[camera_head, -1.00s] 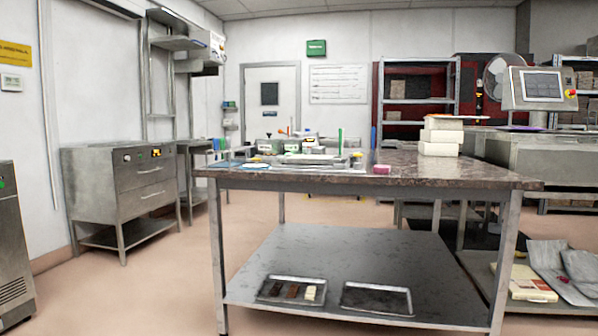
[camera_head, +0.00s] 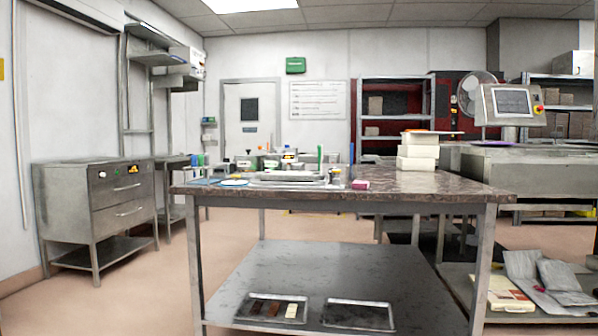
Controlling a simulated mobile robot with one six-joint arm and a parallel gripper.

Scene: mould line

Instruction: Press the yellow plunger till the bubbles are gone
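I cannot make out a yellow plunger for sure. A small yellow spot (camera_head: 290,153) shows among the items at the back of the table's left part, too small to identify. The table (camera_head: 430,184) has a dark mottled top and stands ahead of me. A shallow metal tray (camera_head: 288,178) lies on its left part, with small bottles and containers behind it. Any bubbles are too small to see from here. My gripper is not in view.
White blocks (camera_head: 417,151) are stacked on the table, and a pink block (camera_head: 360,185) lies near its front edge. Two trays sit on the lower shelf (camera_head: 330,270). A steel drawer cabinet (camera_head: 95,210) stands at the left. The floor (camera_head: 150,290) between cabinet and table is clear.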

